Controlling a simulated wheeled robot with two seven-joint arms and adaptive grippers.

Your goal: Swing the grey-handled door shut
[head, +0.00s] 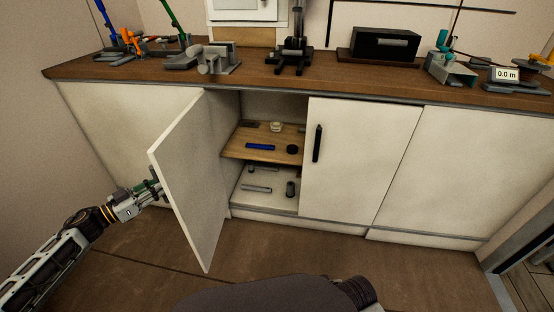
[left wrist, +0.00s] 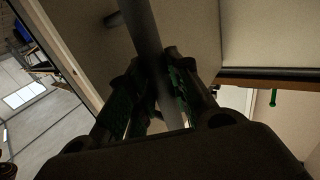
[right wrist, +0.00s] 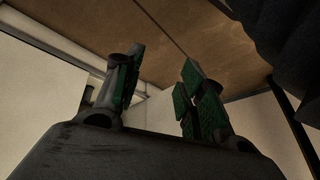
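The cabinet door (head: 190,180) on the left stands wide open, swung out toward me, with its inner face to the right. My left gripper (head: 152,188) is at that outer face. In the left wrist view, the grey handle bar (left wrist: 146,30) runs between the fingers of my left gripper (left wrist: 155,65), which are closed on it from both sides. My right gripper (right wrist: 158,80) is open and empty, with its fingers apart. It is not seen in the head view.
The open cabinet holds a wooden shelf (head: 240,143) with a blue bar (head: 260,147) and small items; more lie on the cabinet floor. A closed door with a black handle (head: 317,143) is to the right. The wooden counter (head: 300,83) above carries tools and a black box (head: 385,44).

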